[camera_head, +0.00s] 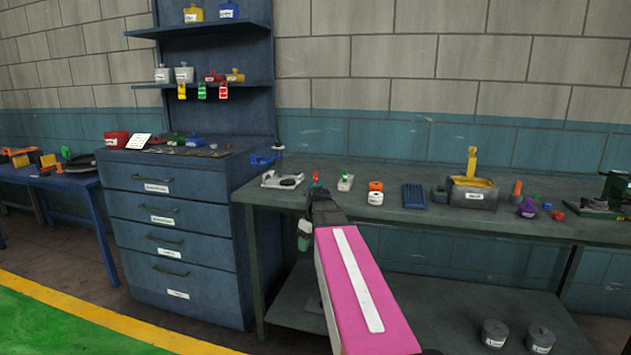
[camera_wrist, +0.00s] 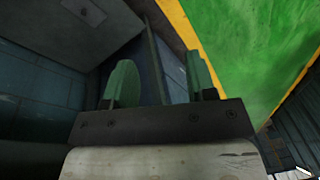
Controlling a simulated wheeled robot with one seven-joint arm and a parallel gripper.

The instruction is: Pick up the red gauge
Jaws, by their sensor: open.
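Several small red things show in the head view, and none is clear enough to name as the gauge. Another small red piece (camera_head: 558,215) lies at the bench's right, and a red piece (camera_head: 213,77) stands on the lower wall shelf. My gripper (camera_head: 304,238) hangs at the bench's front edge, left of my pink arm. In the wrist view its green fingers (camera_wrist: 162,76) are apart, with nothing between them.
The bench (camera_head: 420,228) holds an orange-and-white roll (camera_head: 376,192), a blue ribbed block (camera_head: 414,196) and a grey bin (camera_head: 473,195). A blue drawer cabinet (camera_head: 172,235) stands left of it. Two grey weights (camera_head: 494,334) (camera_head: 540,340) sit on the low shelf. Green floor (camera_head: 60,325) is clear.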

